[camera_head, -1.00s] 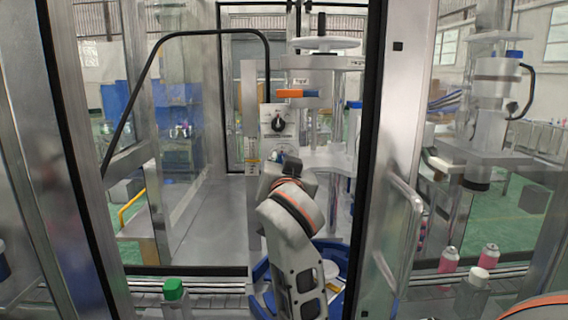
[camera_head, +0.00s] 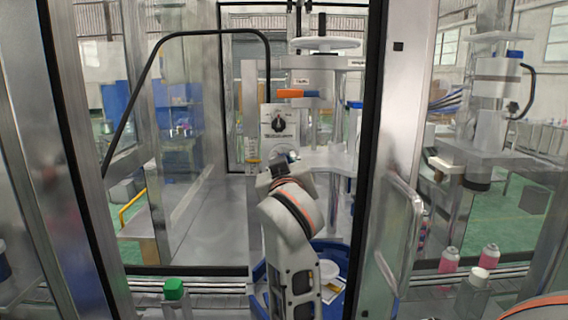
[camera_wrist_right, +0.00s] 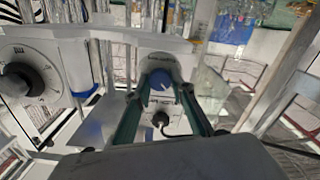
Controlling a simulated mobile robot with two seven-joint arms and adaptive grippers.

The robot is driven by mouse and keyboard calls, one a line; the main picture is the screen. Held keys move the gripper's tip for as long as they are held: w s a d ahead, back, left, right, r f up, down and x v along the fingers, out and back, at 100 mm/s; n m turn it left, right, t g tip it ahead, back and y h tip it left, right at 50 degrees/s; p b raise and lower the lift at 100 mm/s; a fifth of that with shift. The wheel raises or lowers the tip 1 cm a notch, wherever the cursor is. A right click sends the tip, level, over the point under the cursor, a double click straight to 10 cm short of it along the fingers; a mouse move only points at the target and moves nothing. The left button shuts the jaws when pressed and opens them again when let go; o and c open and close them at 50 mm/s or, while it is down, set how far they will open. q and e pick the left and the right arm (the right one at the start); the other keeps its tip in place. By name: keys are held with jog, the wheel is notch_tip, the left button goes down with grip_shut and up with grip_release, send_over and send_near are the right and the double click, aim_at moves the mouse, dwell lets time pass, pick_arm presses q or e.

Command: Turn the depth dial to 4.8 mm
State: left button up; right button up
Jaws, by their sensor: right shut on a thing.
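A white panel on the machine carries a black dial knob (camera_head: 279,124). In the right wrist view a black dial knob (camera_wrist_right: 38,84) on a white face stands at the left, with a scale and what looks like "mm"; its setting is not readable. My right gripper (camera_wrist_right: 161,84) reaches up to the lower white panel (camera_head: 281,145), just below the dial panel. In the head view my right gripper (camera_head: 283,164) largely hides this place. My left gripper is not in view.
Open door frames with metal posts stand on both sides, and a door handle (camera_head: 404,230) juts out at right.

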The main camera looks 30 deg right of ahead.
dwell(0.3)
jog(key=o, duration=1.1)
jog(key=shift+o, duration=0.2)
